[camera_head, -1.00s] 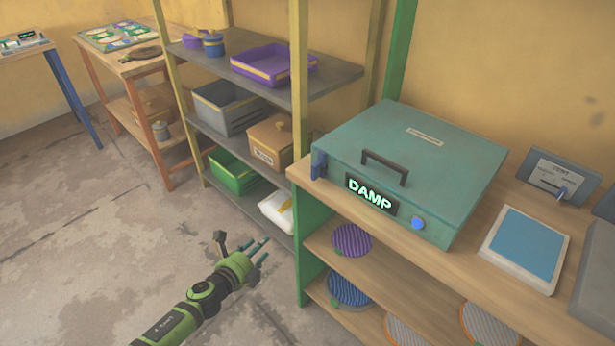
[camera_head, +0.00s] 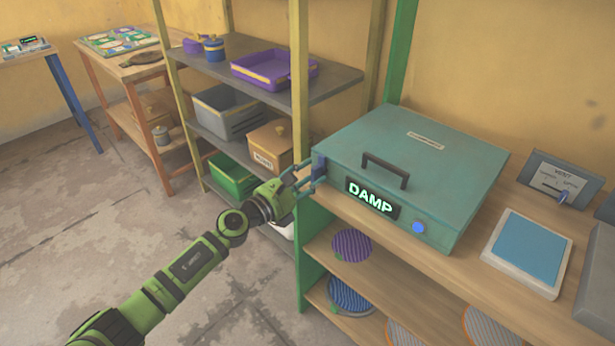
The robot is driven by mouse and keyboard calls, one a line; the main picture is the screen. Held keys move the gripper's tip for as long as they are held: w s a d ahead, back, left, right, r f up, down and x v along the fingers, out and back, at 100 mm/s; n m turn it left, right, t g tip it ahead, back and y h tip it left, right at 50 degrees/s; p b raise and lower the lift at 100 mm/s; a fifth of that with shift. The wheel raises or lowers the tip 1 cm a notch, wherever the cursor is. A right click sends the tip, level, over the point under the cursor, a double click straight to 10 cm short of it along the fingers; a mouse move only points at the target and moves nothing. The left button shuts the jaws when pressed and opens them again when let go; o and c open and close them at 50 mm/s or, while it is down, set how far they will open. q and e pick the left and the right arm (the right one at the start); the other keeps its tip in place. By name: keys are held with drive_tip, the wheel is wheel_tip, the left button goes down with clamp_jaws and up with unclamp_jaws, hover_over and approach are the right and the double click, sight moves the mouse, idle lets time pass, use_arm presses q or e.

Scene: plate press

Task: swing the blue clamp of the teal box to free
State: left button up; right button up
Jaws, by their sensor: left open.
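The teal box (camera_head: 420,143) sits closed on the wooden bench top, with a dark handle (camera_head: 385,170) and a sign reading DAMP (camera_head: 371,197) on its front. The blue clamp (camera_head: 318,168) is at the box's left front corner. My left gripper (camera_head: 306,178) is open, with its fingertips right at the clamp; the fingers partly cover it. I cannot tell whether they touch it. A round blue button (camera_head: 418,228) is at the front right of the box. My right gripper is not in view.
On the bench right of the box are a blue-topped pad (camera_head: 528,249) and a VENT panel with a lever (camera_head: 562,180). Round striped plates (camera_head: 351,246) lie on the shelves below. A grey shelf rack (camera_head: 270,95) with bins stands behind my left arm.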

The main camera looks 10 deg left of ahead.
use_arm(q)
drive_tip(key=shift+c, duration=0.4)
clamp_jaws()
drive_tip(key=shift+n, duration=0.3)
drive_tip(key=n+p, duration=0.1)
drive_tip(key=n, duration=0.4)
drive_tip(key=n+p, duration=0.2)
drive_tip(key=n, duration=0.4)
drive_tip(key=f+n+p, duration=0.1)
drive_tip(key=n, duration=0.5)
drive_tip(key=shift+p, duration=0.35)
drive_tip(key=shift+n, duration=0.3)
